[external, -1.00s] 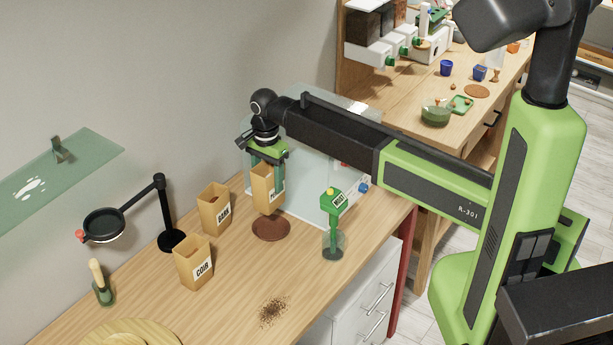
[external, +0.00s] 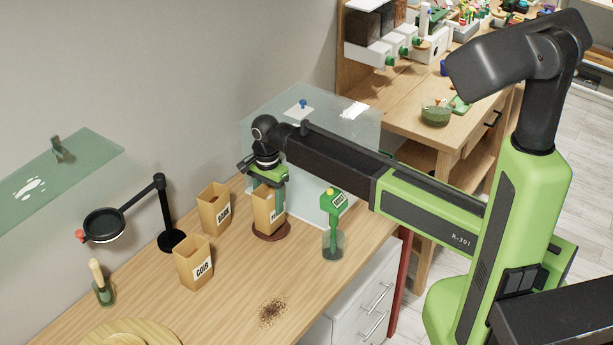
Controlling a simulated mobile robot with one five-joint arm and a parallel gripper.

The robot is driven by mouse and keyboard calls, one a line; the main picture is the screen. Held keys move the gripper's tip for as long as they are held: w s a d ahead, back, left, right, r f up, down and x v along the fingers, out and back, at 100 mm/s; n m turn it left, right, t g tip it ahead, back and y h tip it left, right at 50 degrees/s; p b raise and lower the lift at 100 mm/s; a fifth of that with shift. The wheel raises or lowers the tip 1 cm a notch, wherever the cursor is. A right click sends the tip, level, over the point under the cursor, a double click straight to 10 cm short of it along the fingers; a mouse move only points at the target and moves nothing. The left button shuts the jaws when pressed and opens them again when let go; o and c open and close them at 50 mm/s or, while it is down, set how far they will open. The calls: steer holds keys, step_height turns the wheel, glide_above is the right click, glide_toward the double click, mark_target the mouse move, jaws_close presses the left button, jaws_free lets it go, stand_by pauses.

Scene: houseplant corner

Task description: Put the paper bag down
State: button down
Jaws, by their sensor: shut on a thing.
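The paper bag (external: 264,214) is tan and upright, with a dark label that is partly hidden. My gripper (external: 268,190) is shut on its upper part, its green fingers at the bag's sides. The bag's bottom is at the round brown mat (external: 287,231), whose rim shows around it. It looks to be resting on the mat, but I cannot be sure of full contact.
Two other tan bags, one (external: 214,209) behind and one marked COIR (external: 193,264), stand to the left. A green-topped moisture meter (external: 333,225) in a glass stands close on the right. Spilled soil (external: 272,311) lies in front.

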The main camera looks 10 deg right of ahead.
steer(key=shift+f, duration=0.35)
steer(key=c, duration=0.5)
jaws_free()
step_height(320, 180, up, 13)
steer(key=p, duration=1.2)
steer(key=shift+r+p, duration=0.15)
steer(key=shift+p, duration=0.25)
